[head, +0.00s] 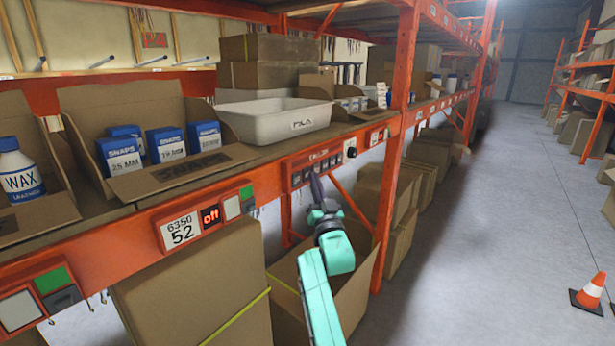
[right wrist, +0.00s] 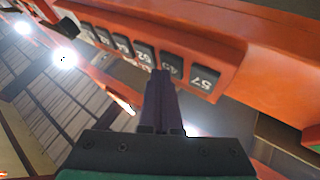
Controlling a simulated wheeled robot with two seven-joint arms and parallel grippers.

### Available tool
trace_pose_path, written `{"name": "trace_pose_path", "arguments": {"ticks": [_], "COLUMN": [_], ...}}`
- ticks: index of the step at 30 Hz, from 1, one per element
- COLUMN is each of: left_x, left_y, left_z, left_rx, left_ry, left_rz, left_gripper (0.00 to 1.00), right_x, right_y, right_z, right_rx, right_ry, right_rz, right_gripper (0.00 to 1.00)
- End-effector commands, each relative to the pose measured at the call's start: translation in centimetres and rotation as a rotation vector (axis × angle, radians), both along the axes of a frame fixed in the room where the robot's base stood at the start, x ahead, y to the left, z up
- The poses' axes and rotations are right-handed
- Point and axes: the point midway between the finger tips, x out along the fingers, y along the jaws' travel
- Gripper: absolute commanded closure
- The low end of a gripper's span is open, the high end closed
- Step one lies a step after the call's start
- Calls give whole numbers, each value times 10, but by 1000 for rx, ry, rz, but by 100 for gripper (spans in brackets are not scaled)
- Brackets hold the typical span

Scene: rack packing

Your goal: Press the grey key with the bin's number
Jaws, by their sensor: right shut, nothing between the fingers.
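A row of dark grey keys (head: 322,168) sits on the orange shelf beam, right of the middle in the head view. In the right wrist view they carry white numbers: a key reading 57 (right wrist: 204,78), one beside it that looks like 45 (right wrist: 172,66), and one that looks like 52 (right wrist: 145,52). My right gripper (head: 315,176) is shut and empty, pointing up at the row. In the right wrist view its fingertips (right wrist: 160,74) overlap the lower edge between the last two keys; I cannot tell if they touch. A white label (head: 181,231) reads 6350 and 52.
Above the label stands an open cardboard bin (head: 185,172) with blue snaps boxes. A white tub (head: 272,117) stands above the keys. A red display (head: 210,216) reads off, beside white and green squares. Open cartons (head: 285,300) stand below the beam.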

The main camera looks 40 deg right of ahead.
Motion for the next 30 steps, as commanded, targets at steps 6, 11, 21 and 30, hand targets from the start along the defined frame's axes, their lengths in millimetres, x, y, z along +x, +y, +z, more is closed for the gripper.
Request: {"name": "trace_pose_path", "arguments": {"ticks": [6,11,21,30], "left_x": [0,0,0,0], "left_y": [0,0,0,0], "left_z": [-2,-3,-4,3], "left_rx": [0,0,0,0], "left_ry": [0,0,0,0], "left_rz": [0,0,0,0], "left_gripper": [50,50,50,50], "right_x": [3,5,6,-2], "right_y": [1,2,2,-1], "right_z": [-1,-1,0,1], "right_rx": [1,1,0,-1], "right_ry": [1,1,0,2], "right_rz": [1,1,0,-1], "right_gripper": [100,100,100,100]}}
